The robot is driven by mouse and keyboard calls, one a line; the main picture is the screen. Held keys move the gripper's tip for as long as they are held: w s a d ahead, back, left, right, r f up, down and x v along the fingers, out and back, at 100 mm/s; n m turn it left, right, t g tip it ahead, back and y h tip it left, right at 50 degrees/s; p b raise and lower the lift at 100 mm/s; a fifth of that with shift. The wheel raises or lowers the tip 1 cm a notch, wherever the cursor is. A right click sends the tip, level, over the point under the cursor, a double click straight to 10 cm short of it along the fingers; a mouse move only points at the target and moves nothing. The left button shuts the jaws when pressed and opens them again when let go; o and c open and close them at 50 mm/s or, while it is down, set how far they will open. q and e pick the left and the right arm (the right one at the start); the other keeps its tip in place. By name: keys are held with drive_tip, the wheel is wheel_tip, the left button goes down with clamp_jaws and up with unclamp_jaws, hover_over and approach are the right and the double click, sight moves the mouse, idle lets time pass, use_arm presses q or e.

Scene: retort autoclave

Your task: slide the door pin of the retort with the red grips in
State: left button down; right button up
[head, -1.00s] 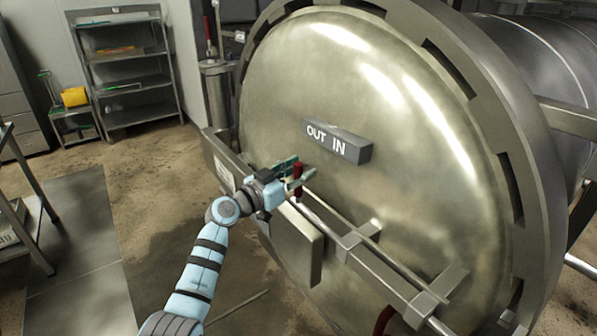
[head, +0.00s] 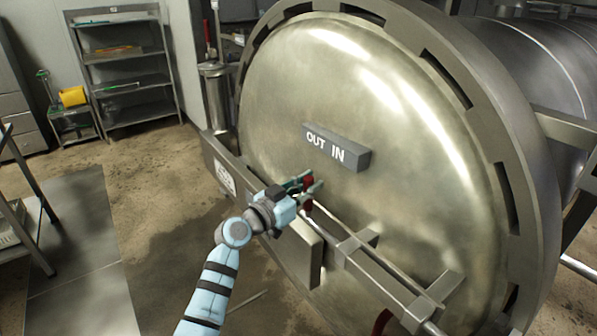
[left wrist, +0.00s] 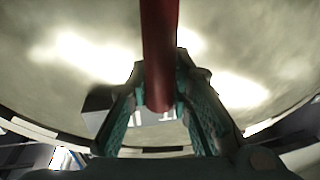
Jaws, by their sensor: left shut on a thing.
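The retort's big round steel door (head: 400,190) fills the middle and right of the head view. My left gripper (head: 309,187) is shut around an upright red grip (head: 308,206) at the left end of the door pin (head: 328,219), a thin metal rod. In the left wrist view the red grip (left wrist: 158,45) stands between the two green-padded fingers. The pin runs down to the right along brackets on the door's crossbar. Another red grip (head: 381,321) shows partly at the bottom edge. My right gripper is out of view.
An "OUT IN" block (head: 336,148) sticks out from the door just above my gripper. A flat metal plate (head: 296,250) hangs below the crossbar. Shelves (head: 128,70) stand at the back left. The floor (head: 150,210) left of the door is mostly clear.

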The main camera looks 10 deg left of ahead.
use_arm(q)
drive_tip(key=s+d, duration=0.1)
drive_tip(key=s+d+p, duration=0.1)
drive_tip(key=d, duration=0.1)
drive_tip(key=shift+s, duration=0.25)
drive_tip(key=shift+f, duration=0.25)
drive_tip(key=c, duration=1.7)
unclamp_jaws()
drive_tip(key=shift+o, duration=1.3)
drive_tip(key=shift+r, duration=0.1)
drive_tip(key=shift+s+d+r, duration=0.1)
drive_tip(key=shift+s+d, duration=0.05)
drive_tip(key=shift+s+a, duration=0.1)
drive_tip(key=shift+a, duration=0.1)
drive_tip(key=v, duration=1.1)
drive_tip(key=shift+s, duration=0.35)
